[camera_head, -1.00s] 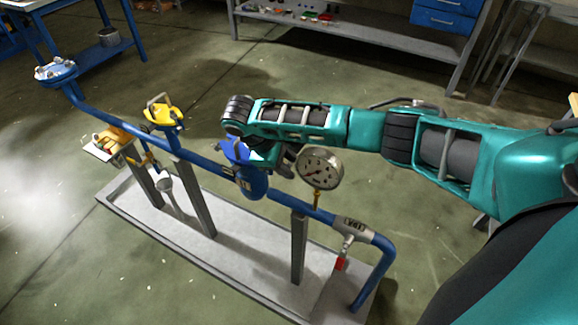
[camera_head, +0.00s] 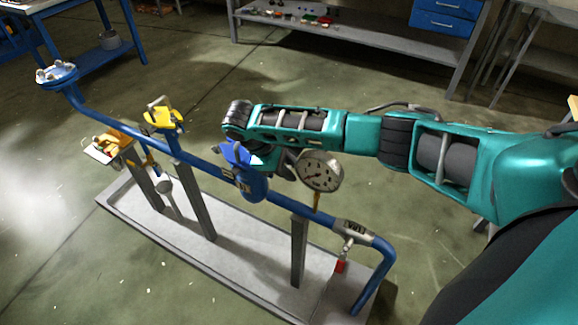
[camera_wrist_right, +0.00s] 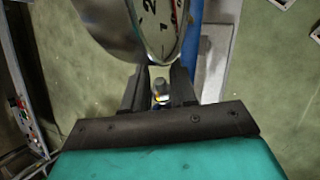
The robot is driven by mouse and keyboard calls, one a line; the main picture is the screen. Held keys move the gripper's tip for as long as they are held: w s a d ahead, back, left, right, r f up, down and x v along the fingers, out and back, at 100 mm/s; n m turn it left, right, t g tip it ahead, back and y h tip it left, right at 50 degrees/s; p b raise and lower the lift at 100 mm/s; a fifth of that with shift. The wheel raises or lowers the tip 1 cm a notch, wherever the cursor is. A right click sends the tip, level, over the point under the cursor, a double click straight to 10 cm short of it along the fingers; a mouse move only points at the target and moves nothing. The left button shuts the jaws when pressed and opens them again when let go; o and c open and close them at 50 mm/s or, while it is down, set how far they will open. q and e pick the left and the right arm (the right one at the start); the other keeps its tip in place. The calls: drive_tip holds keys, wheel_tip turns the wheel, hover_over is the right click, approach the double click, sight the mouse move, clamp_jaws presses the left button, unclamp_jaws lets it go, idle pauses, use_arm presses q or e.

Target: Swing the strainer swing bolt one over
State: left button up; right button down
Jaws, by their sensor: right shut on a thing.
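The blue strainer (camera_head: 254,186) sits in the blue pipe line in the head view, with a blue piece (camera_head: 236,153) standing on its top. My right arm reaches in from the right, and its wrist is just above and behind the strainer. The fingers are largely hidden there. In the wrist view my right gripper (camera_wrist_right: 158,80) has its two dark fingers around a small grey bolt-like piece (camera_wrist_right: 160,88), apparently the swing bolt. It is shut on this piece. Its exact angle is hard to tell. My left gripper is not in view.
The pressure gauge (camera_head: 320,171) stands close beside my right wrist; its face (camera_wrist_right: 167,22) fills the top of the wrist view. A yellow-handled valve (camera_head: 163,117) and a red-tipped small valve (camera_head: 340,266) are on the line. The grey tray (camera_head: 235,257) is mostly bare.

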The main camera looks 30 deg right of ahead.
drive_tip(key=shift+w+a+r, duration=0.1)
drive_tip(key=shift+r, duration=0.15)
drive_tip(key=shift+w+g+h+p, duration=0.1)
drive_tip(key=shift+g+h+p, duration=0.2)
drive_tip(key=shift+g, duration=0.2)
drive_tip(key=shift+w+a+r, duration=0.1)
drive_tip(key=shift+w, duration=0.05)
drive_tip(key=shift+w+r+g+h, duration=0.1)
drive_tip(key=shift+r+g+h, duration=0.05)
drive_tip(key=shift+g+h, duration=0.25)
drive_tip(key=shift+n, duration=0.3)
drive_tip(key=c, duration=1.2)
unclamp_jaws()
drive_tip(key=shift+a+r, duration=0.1)
